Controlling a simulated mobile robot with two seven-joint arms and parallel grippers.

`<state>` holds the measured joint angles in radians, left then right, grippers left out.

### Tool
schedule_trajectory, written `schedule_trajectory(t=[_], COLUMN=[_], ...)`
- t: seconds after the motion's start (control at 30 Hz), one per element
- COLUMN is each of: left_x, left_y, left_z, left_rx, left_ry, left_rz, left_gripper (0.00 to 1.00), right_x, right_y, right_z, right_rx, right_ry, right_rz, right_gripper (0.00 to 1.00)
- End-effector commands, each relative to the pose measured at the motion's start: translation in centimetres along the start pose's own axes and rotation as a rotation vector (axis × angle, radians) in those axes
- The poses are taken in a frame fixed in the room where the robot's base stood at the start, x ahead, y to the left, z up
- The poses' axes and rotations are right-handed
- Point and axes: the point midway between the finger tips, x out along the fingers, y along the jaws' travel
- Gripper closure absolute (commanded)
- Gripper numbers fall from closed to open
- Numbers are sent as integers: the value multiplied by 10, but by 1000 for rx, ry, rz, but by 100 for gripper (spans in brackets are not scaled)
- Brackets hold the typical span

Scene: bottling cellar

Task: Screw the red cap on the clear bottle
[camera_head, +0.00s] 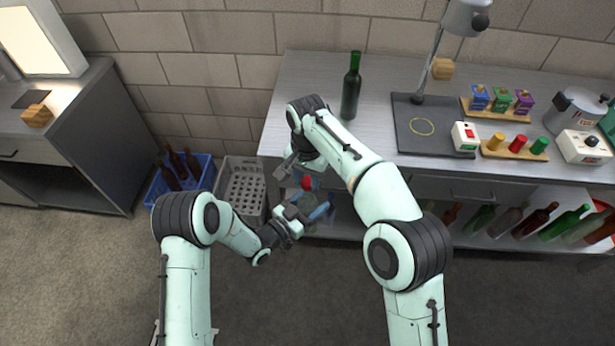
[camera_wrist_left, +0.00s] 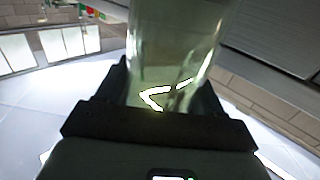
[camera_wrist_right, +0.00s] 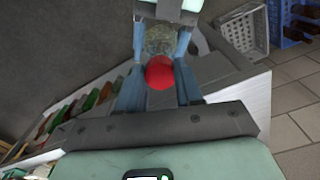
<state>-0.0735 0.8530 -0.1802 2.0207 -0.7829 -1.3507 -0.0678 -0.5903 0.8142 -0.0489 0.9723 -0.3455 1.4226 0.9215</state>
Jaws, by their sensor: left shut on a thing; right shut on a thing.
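My left gripper (camera_head: 306,205) is shut on the clear bottle (camera_head: 309,198), in front of the bench's left end. The bottle's glass (camera_wrist_left: 176,45) fills the middle of the left wrist view between the jaws. My right gripper (camera_wrist_right: 160,82) is shut on the red cap (camera_wrist_right: 159,72). The cap also shows in the head view (camera_head: 307,183), just above the bottle. In the right wrist view the cap is in line with the bottle (camera_wrist_right: 160,38) and covers its mouth. I cannot tell whether cap and bottle touch or whether the thread is engaged.
A dark green bottle (camera_head: 351,88) stands on the bench (camera_head: 300,82). A lamp (camera_head: 466,15), a dark mat (camera_head: 408,130) and a wooden block of coloured caps (camera_head: 515,151) are further right. A grey crate (camera_head: 242,190) and a blue crate (camera_head: 158,185) with brown bottles stand on the floor at left.

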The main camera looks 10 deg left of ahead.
Motion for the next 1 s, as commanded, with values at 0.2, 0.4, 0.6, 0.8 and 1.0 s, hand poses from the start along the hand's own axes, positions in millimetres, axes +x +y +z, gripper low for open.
schedule_trajectory(t=[0.2,0.4,0.6,0.8,1.0], left_x=[1,1,1,1,1], left_y=[0,0,0,0,0], left_z=[-2,-2,-2,-2,-2], left_rx=[2,2,2,2,2], left_ry=[5,5,4,4,5], left_rz=[0,0,1,1,1], left_gripper=[100,100,100,100,100], right_x=[0,0,0,0,2], right_y=[-2,-2,-3,-3,-2], right_z=[0,0,-2,-3,-3], right_rx=[515,999,1484,1963,2297], right_ry=[2,2,2,2,4], right_rz=[-1,-2,-2,-3,-1], right_gripper=[92,92,92,92,92])
